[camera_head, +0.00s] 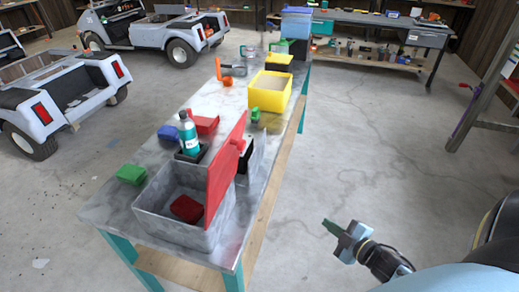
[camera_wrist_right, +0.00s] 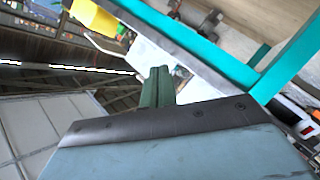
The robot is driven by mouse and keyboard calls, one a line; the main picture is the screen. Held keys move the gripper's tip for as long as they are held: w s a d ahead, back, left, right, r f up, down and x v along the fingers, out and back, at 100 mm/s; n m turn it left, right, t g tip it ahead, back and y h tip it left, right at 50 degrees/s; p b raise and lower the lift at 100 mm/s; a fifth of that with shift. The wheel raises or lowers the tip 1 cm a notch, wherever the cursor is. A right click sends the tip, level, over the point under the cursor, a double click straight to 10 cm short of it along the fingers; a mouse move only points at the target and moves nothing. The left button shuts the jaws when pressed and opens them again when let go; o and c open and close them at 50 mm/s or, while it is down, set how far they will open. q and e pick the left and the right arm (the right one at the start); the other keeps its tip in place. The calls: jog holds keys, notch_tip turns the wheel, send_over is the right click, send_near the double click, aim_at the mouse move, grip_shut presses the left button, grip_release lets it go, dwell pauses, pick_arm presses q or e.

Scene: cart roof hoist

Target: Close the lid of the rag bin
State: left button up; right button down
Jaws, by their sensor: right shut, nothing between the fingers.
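The rag bin (camera_head: 158,212) is a grey open-topped box at the near end of the workbench. Its red lid (camera_head: 226,160) stands upright along the bin's right side, so the bin is open. A dark red rag (camera_head: 187,208) lies inside. My right gripper (camera_head: 328,224) is off the bench, right of the bin and over the floor, apart from the lid. Its green fingers are together and empty; they also show in the right wrist view (camera_wrist_right: 158,85). My left gripper is not in view.
On the workbench (camera_head: 98,208) near the bin are a teal bottle (camera_head: 188,135), a green block (camera_head: 131,174), a red object (camera_head: 204,124) and a yellow bin (camera_head: 269,91). Golf carts (camera_head: 60,95) stand at left.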

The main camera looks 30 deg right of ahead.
notch_tip(320, 180, up, 16)
jog(key=w+a+n+t+y, duration=0.2)
jog(key=a+n+t+y, duration=0.1)
jog(key=n+y, duration=0.35)
jog(key=n+g+y, duration=0.3)
jog(key=n+y, duration=0.4)
jog(key=n, duration=0.3)
send_near(245, 144)
jog(key=shift+h, duration=0.25)
jog(key=p+x, duration=0.1)
jog(key=x, duration=0.4)
jog(key=shift+r, duration=0.1)
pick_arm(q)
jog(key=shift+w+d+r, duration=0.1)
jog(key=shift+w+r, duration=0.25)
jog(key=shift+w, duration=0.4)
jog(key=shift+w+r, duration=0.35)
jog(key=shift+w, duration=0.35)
pick_arm(e)
jog(key=shift+x, duration=0.9)
pick_arm(q)
jog(key=shift+p, duration=0.3)
